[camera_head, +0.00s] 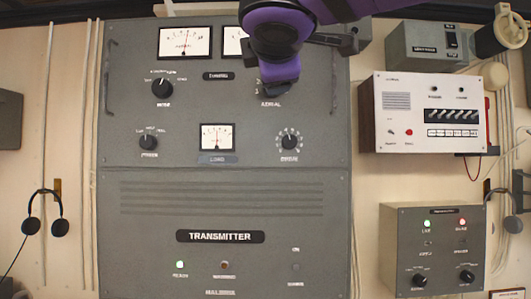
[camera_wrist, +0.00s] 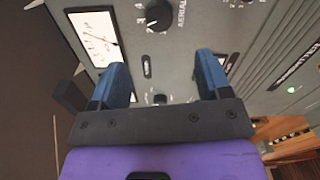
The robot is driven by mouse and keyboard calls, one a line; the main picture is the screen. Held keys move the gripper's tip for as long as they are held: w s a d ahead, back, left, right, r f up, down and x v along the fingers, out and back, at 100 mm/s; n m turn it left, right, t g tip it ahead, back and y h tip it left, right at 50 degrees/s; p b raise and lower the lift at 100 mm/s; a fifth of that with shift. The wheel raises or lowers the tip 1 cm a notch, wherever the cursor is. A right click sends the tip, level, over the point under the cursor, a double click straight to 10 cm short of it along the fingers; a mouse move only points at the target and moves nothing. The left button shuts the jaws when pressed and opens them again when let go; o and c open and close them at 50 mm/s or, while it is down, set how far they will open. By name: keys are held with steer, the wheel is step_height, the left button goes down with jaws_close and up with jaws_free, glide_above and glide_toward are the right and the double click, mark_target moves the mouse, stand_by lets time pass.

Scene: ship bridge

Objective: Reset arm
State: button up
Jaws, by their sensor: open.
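My gripper (camera_wrist: 162,70) shows in the wrist view with its two blue fingers spread apart and nothing between them. It faces the grey transmitter panel, with a white meter (camera_wrist: 95,38) to the left and a black knob (camera_wrist: 158,15) beyond the fingers. In the head view my purple arm hangs in from the top centre, in front of the upper transmitter cabinet (camera_head: 130,120). It covers part of the right-hand meter and the aerial knob area. The fingers cannot be made out clearly there.
The lower transmitter cabinet (camera_head: 150,275) has a lit green lamp (camera_head: 180,265). To the right are a white switch unit (camera_head: 395,135), a grey box with lamps (camera_head: 400,255) and an upper grey box (camera_head: 410,45). Headphones (camera_head: 60,228) hang at left. Space before the lower cabinet looks clear.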

steer(key=s+d+f+m+g+h, duration=0.35)
steer(key=d+f+m+g, duration=0.55)
steer(key=d+f, duration=1.15)
steer(key=s+d+f+m+g+y, duration=0.2)
steer(key=s+f+m, duration=0.3)
steer(key=f, duration=0.3)
steer(key=s+d+f+m+g+y, duration=0.1)
steer(key=s+d+f+m+y, duration=0.1)
steer(key=s+d+f+m, duration=0.2)
steer(key=s+f+m, duration=0.1)
steer(key=s+f, duration=0.2)
steer(key=f, duration=0.1)
steer(key=shift+s+d+f+m+g, duration=0.15)
steer(key=shift+d+m+g, duration=0.15)
steer(key=shift+d+g, duration=0.1)
